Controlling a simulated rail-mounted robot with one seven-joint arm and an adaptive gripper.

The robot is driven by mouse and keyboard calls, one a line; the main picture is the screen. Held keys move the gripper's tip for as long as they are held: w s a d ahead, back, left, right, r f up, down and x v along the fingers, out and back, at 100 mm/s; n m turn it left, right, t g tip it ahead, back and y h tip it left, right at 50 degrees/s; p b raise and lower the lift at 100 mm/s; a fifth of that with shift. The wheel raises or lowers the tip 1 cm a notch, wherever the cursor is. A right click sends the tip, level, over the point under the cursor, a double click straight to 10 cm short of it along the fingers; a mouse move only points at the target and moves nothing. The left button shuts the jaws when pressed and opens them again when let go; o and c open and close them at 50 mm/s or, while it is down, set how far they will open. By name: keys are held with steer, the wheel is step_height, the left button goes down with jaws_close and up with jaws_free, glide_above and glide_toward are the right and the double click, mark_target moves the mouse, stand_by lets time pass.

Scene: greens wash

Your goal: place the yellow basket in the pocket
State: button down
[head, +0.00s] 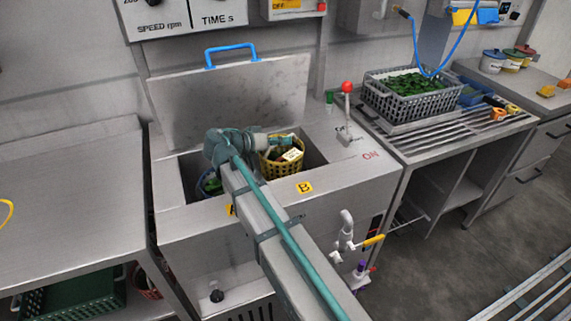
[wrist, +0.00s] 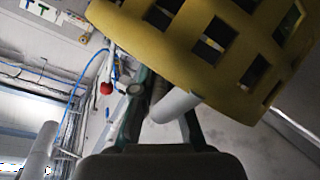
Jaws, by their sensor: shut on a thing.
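The yellow basket (head: 272,165) with a square lattice wall is at the right opening of the steel machine, behind the yellow B label (head: 304,188). Its lower part is hidden by the opening's front edge, so I cannot tell whether it rests on anything. A pale block with dark marks shows at its top. My gripper (head: 278,141) reaches its upper rim from the left. In the wrist view the basket (wrist: 215,65) fills the upper right, and my gripper (wrist: 165,108) is shut on a grey stub at its side.
A blue basket (head: 209,184) with greens sits in the left opening, partly behind my arm. The raised lid (head: 230,100) stands behind the openings. A red-knobbed lever (head: 346,100) rises at the right. A grey crate of greens (head: 405,101) stands on the slatted rack.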

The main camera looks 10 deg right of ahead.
mark_target(262, 160)
steer(key=shift+f, duration=3.3)
steer(key=shift+f, duration=0.2)
steer(key=c, duration=1.2)
jaws_free()
steer(key=shift+r, duration=0.15)
steer(key=v, duration=0.7)
steer(key=shift+s+a+r, duration=0.1)
steer(key=shift+s+a, duration=0.05)
steer(key=shift+a, duration=0.05)
